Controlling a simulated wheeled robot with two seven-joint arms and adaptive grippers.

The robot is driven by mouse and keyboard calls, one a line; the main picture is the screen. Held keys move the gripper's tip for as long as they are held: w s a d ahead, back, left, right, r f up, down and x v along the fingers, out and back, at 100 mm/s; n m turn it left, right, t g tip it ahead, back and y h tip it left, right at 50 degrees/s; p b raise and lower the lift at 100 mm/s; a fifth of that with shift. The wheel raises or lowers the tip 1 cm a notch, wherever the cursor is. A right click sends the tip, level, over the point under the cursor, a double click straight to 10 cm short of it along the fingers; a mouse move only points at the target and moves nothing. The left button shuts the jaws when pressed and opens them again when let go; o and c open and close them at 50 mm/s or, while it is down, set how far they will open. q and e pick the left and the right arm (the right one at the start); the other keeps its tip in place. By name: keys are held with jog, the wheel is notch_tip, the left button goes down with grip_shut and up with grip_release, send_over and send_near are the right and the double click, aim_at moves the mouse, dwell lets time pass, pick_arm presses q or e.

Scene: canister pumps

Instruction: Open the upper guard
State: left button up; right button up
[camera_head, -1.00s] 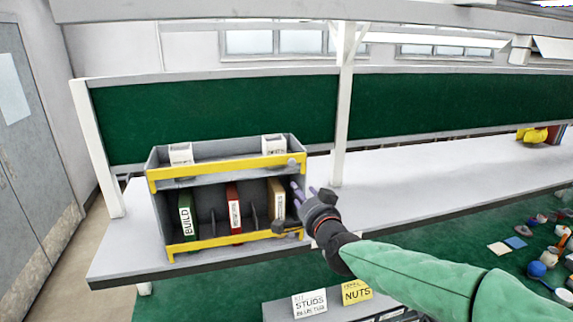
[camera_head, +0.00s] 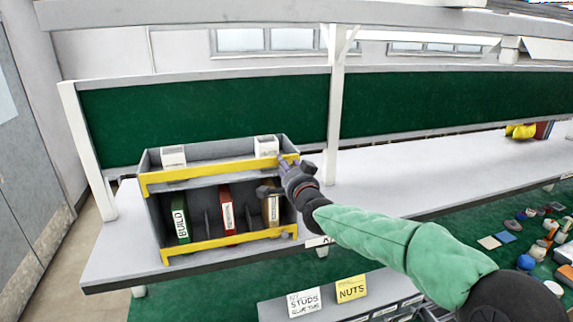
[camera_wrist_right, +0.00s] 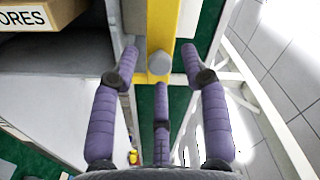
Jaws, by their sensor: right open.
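The upper guard (camera_head: 215,171) is a yellow bar across the top front edge of a grey rack (camera_head: 155,215). It sits level along that edge. My right gripper (camera_head: 286,162) is at the guard's right end, and its fingers hide that end in the head view. In the right wrist view, a yellow bar (camera_wrist_right: 162,25) with a round grey knob (camera_wrist_right: 159,63) lies ahead. My open right gripper (camera_wrist_right: 158,70) has purple fingers on both sides of the knob and one below it. I cannot tell whether they touch it. My left gripper is not in view.
A lower yellow guard (camera_head: 228,243) crosses the rack's bottom front. Binders stand behind it, including a green one (camera_head: 180,218) and a red one (camera_head: 227,210). Two white boxes (camera_head: 173,156) (camera_head: 266,146) sit on the top shelf.

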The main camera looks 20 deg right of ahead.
jog(key=shift+w, duration=0.5)
grip_shut()
